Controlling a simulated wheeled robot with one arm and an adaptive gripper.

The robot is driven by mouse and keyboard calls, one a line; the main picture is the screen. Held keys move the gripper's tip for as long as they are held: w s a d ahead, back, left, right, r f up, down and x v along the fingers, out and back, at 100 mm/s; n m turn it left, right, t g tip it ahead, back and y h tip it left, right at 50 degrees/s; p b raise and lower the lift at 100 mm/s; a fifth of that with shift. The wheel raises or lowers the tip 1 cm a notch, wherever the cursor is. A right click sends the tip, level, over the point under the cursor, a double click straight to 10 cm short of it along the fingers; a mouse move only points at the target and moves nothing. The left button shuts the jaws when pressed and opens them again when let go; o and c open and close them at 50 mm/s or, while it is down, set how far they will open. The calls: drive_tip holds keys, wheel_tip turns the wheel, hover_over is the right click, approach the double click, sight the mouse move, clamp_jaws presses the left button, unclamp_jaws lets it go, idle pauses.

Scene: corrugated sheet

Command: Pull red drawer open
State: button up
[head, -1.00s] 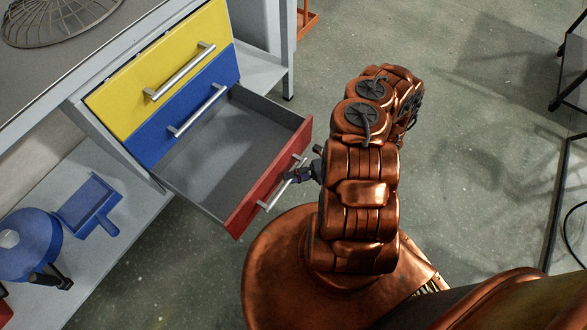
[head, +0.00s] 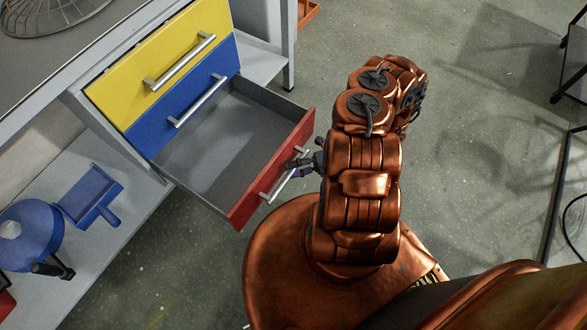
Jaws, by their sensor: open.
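The red drawer (head: 243,209) is the lowest of three in the cabinet. It stands pulled well out, and its grey inside is empty. Its silver bar handle (head: 273,190) runs along the red front. My gripper (head: 297,165) is at the upper part of this handle, with its dark fingers open. The fingers are small in view, and I cannot tell whether they touch the bar. My copper arm hides part of the wrist.
The yellow drawer (head: 131,93) and the blue drawer (head: 153,134) above are shut. A blue dustpan (head: 90,193) and a blue round container (head: 28,232) are on the lower shelf (head: 110,246). A wire basket (head: 50,12) is on the worktop. Open floor lies to the right.

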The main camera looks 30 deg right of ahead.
drive_tip(key=v, duration=1.2)
drive_tip(key=shift+w, duration=0.1)
